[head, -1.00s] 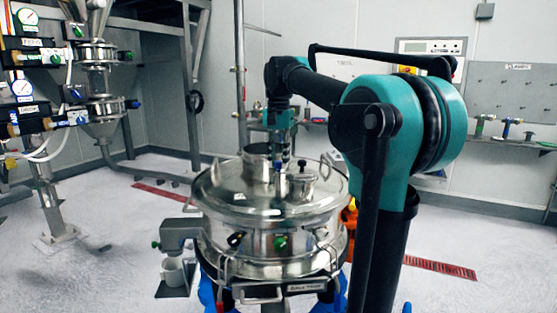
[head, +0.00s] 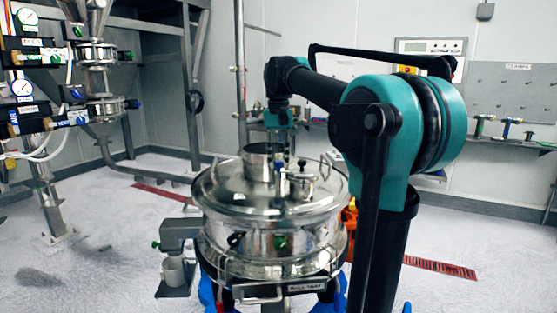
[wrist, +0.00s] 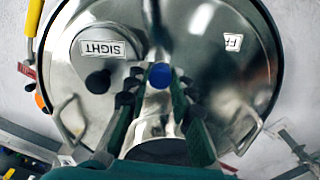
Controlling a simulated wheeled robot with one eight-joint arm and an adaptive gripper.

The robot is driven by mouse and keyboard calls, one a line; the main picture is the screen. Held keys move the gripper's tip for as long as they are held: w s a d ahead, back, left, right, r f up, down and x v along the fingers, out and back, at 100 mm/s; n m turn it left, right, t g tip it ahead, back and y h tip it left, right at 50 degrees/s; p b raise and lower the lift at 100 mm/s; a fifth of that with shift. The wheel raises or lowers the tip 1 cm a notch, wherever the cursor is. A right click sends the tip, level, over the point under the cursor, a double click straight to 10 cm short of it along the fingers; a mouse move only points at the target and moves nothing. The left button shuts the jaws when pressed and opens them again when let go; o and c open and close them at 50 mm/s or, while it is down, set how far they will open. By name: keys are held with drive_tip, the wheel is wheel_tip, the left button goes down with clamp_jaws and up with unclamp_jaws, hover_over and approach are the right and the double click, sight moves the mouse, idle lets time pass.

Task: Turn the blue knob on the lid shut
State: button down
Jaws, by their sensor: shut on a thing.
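The round steel lid (head: 225,198) sits on the sifter in the middle of the head view. It also fills most of the wrist view (wrist: 215,82). The blue knob (wrist: 160,75) shows between the fingertips in the wrist view, above the lid's middle. My gripper (head: 281,168) points straight down at the lid, and its fingers (wrist: 160,88) are shut on the blue knob from both sides. The knob's exact turn angle cannot be told.
A steel neck (head: 257,168) and a sight port (head: 302,186) with a black top stand on the lid close to my gripper. Lid handles (head: 326,165) rise at the rim. A bracket with a white cup (head: 173,270) juts out at left.

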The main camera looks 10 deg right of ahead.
sight(279, 162)
drive_tip(key=c, duration=1.3)
unclamp_jaws()
drive_tip(key=shift+r, duration=0.1)
wheel_tip(279, 162, up, 12)
drive_tip(key=shift+f, duration=0.1)
